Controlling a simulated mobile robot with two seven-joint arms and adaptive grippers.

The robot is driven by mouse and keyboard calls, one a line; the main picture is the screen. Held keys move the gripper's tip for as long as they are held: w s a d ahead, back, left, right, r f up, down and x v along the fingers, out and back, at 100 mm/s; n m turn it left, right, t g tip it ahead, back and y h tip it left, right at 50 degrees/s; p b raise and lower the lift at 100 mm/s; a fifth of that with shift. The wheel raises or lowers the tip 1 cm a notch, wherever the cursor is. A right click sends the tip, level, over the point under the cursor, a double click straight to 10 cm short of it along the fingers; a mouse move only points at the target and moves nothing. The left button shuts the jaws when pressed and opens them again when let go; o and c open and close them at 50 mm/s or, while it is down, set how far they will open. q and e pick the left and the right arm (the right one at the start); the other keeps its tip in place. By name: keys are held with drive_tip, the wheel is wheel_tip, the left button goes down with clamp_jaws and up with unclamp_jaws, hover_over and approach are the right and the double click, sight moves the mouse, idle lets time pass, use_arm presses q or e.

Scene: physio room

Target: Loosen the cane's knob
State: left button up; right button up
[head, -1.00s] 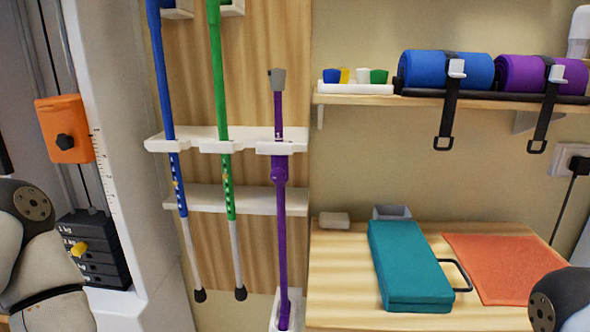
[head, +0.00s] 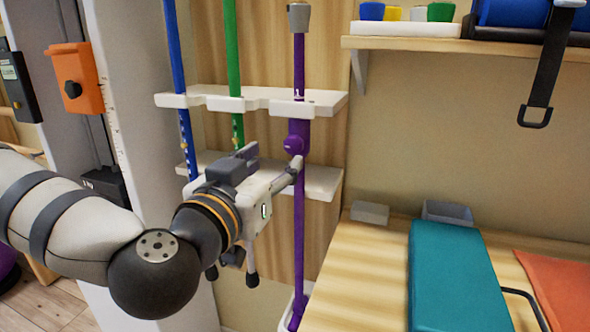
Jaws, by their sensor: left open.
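The purple cane (head: 299,225) stands upright at the wall rack, with a grey handle at its top and its foot in a white holder low down. Its purple knob (head: 294,144) sticks out from the shaft just below the rack's upper shelf. My left gripper (head: 291,172) is open, with its fingertips at the shaft just below the knob. I cannot tell whether they touch the cane. My left arm and gripper cover the lower parts of the blue cane (head: 172,50) and the green cane (head: 231,50). My right gripper is out of view.
The white rack shelf (head: 325,103) holds the canes, with a second shelf below. A wooden table to the right bears a teal block (head: 452,275), an orange mat (head: 562,285) and a small grey tray (head: 447,212). An orange box (head: 74,78) is at left.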

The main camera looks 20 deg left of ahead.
sight(291, 144)
use_arm(q)
drive_tip(key=w, duration=0.7)
drive_tip(key=shift+w+d+r+p, duration=0.1)
drive_tip(key=shift+d+p, duration=0.05)
drive_tip(key=shift+p, duration=0.25)
